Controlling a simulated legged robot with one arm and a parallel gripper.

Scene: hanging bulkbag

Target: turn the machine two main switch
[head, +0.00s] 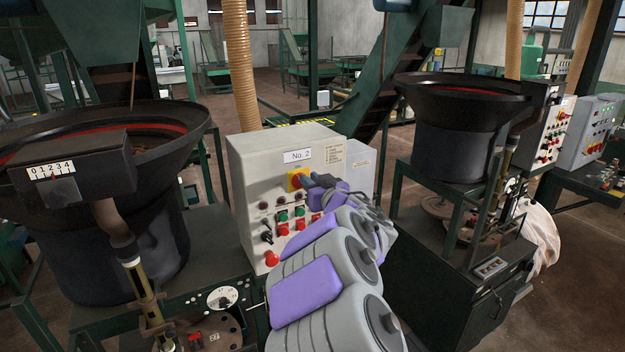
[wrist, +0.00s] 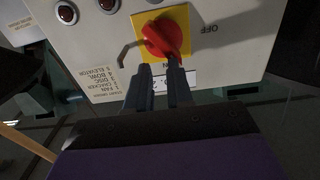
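The machine two main switch is a red rotary knob (wrist: 163,36) on a yellow square plate (wrist: 183,18), seen upside down in the wrist view. Its grip bar is tilted. My gripper (head: 312,181) is in front of the panel.
Below the switch are several green and red buttons (head: 283,228), a black selector (head: 266,237) and a red button (head: 272,258). A bent grey metal piece (wrist: 128,50) is beside the knob. A black bowl feeder (head: 150,220) stands left, another (head: 455,125) right.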

